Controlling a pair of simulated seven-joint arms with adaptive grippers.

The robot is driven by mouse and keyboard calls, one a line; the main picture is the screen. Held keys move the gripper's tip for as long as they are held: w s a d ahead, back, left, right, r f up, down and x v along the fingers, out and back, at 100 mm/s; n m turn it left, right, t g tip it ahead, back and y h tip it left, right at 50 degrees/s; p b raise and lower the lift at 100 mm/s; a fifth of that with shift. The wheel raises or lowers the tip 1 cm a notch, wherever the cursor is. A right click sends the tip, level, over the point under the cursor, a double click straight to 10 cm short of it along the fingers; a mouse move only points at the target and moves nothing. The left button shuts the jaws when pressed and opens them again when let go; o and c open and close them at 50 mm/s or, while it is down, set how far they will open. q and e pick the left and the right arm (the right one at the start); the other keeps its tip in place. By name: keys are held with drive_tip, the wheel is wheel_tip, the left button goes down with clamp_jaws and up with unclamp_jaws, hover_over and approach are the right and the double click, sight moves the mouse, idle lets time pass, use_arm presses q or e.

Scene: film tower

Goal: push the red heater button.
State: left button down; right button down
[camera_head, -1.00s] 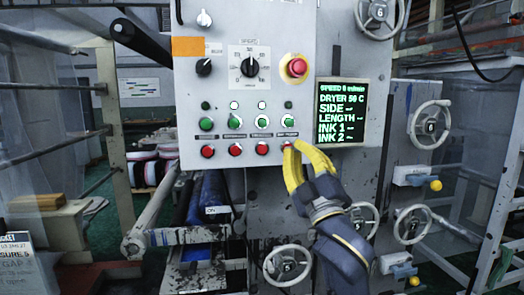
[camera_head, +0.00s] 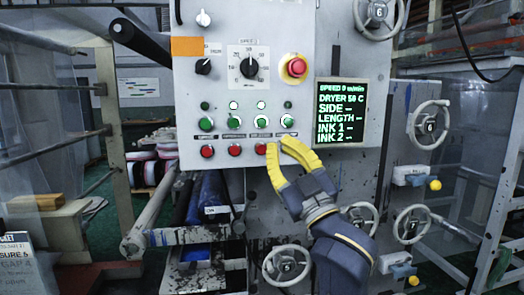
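A row of red buttons runs along the bottom of the grey control panel (camera_head: 222,80). The left red button (camera_head: 207,151), the second red button (camera_head: 234,150) and the third red button (camera_head: 260,149) show. The spot at the row's right end is covered by my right gripper (camera_head: 280,146). The small labels above the buttons are too blurred to read, so I cannot tell which is the heater button. My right gripper has yellow fingers whose tips come together, with nothing seen between them. They are just right of the third red button; contact with the panel is unclear. My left gripper is not in view.
Green buttons (camera_head: 235,122) sit above the red row. A larger red knob (camera_head: 296,67) sits higher up. A lit display (camera_head: 341,110) is right of the buttons. A handwheel (camera_head: 288,265) is below, and another handwheel (camera_head: 431,124) is at the right.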

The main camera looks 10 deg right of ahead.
sight(261, 147)
drive_tip(key=m, duration=0.1)
drive_tip(key=a+f+m+g+y, duration=0.1)
drive_tip(key=m, duration=0.1)
drive_tip(key=s+a+m+g+y, duration=0.1)
drive_tip(key=shift+a+f+m, duration=0.25)
drive_tip(key=shift+m, duration=0.15)
drive_tip(key=shift+w, duration=0.1)
drive_tip(key=shift+w+a, duration=0.1)
drive_tip(key=shift+w, duration=4.25)
drive_tip(key=shift+w, duration=0.2)
drive_tip(key=shift+w, duration=0.2)
